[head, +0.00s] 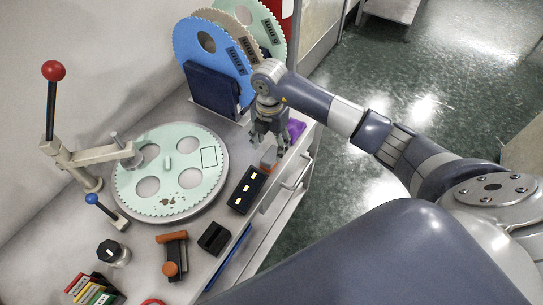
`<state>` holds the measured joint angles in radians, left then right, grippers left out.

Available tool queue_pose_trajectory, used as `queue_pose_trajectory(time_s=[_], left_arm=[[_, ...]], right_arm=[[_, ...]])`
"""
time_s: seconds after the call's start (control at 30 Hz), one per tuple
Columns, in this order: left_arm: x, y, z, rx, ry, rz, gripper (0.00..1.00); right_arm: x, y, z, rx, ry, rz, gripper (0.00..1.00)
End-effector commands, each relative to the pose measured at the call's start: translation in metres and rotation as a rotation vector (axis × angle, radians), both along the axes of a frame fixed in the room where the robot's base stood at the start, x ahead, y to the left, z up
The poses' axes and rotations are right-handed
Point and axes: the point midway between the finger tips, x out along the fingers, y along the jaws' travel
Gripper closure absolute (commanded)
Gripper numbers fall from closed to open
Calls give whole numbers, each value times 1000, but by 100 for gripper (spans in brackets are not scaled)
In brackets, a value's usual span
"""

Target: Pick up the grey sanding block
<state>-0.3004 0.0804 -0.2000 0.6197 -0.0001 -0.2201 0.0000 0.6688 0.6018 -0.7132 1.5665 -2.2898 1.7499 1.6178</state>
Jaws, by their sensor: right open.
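A small grey block (268,156) with a reddish-orange edge, which looks like the grey sanding block, sits on the bench near its right edge. My right gripper (271,140) points down just above it, fingers apart and nothing visible between them. The fingers partly cover the block's far side, and I cannot tell whether they touch it. My left gripper is not in view.
A black holder with pale inserts (246,190) lies just in front of the block. A purple object (297,130) is close to the right. The pale green toothed disc (190,146) and red-knobbed lever (53,71) stand left. Toothed discs (205,67) stand behind.

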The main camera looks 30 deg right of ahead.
Motion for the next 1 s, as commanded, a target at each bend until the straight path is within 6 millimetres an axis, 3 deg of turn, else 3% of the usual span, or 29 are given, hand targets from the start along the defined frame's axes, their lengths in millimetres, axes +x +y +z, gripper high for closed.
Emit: queue_pose_trajectory(time_s=[0.23,0.5,0.8,1.0], left_arm=[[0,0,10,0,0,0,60],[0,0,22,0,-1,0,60],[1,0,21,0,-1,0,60],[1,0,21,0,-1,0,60]], right_arm=[[0,-2,-19,2,3,1,43],[1,-5,-56,3,2,2,43],[2,-6,-62,2,-2,2,43],[2,-6,-62,2,-2,2,89]])
